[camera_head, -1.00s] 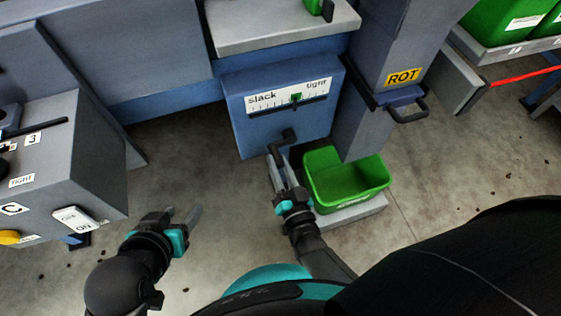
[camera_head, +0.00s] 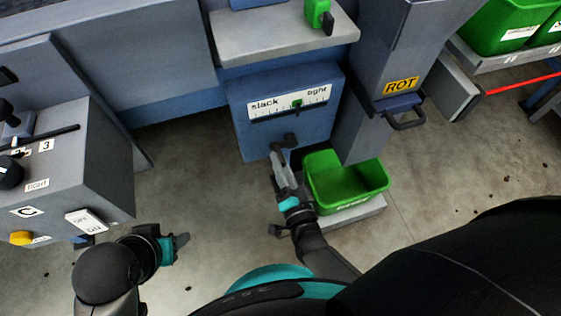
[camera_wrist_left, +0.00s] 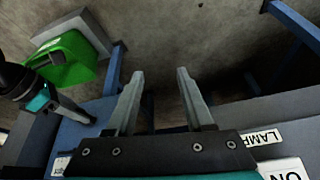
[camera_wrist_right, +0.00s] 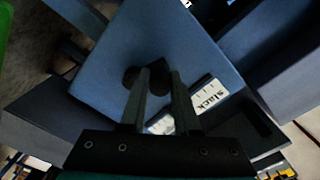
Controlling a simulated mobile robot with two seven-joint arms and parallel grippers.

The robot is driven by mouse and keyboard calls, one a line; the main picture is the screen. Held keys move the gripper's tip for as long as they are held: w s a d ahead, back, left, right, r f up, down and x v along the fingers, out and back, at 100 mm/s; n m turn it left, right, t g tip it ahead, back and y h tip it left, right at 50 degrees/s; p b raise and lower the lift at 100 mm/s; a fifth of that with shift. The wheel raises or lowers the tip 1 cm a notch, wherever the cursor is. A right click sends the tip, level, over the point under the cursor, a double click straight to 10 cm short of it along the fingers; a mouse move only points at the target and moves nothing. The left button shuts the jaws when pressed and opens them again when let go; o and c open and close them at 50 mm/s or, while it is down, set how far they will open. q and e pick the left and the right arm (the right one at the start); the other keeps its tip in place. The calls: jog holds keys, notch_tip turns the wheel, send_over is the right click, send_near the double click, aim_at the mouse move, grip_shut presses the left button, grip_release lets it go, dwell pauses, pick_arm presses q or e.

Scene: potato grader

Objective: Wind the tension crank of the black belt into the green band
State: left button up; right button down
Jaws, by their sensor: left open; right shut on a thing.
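The tension crank (camera_head: 284,142) is a dark handle on the front of a blue box (camera_head: 240,130). Above it is a white scale (camera_head: 290,101) marked slack at left and tight at right, with a small green patch (camera_head: 297,103) right of its middle. The pointer is too small to read. My right gripper (camera_head: 279,160) is shut on the crank's handle; its fingers (camera_wrist_right: 158,78) also meet the dark crank in the right wrist view. My left gripper (camera_head: 183,242) is open and empty over the floor at lower left. I cannot make out the black belt.
A green bin (camera_head: 345,182) stands right of my right gripper, below a grey chute (camera_head: 400,60) labelled ROT with a black handle (camera_head: 405,118). A grey control box (camera_head: 95,165) stands at left, close to my left gripper. Floor between the arms is clear.

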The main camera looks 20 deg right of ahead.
jog(key=c, duration=0.7)
grip_release()
jog(key=shift+o, duration=0.2)
jog(key=shift+s, duration=0.1)
jog(key=shift+s, duration=0.3)
pick_arm(q)
notch_tip(320, 180, down, 6)
jog(key=g+p, duration=0.1)
jog(key=p, duration=0.2)
jog(key=shift+s, duration=0.2)
pick_arm(e)
jog(key=s, duration=1.4)
jog(key=shift+s+d, duration=0.25)
pick_arm(q)
jog(key=shift+f, duration=0.1)
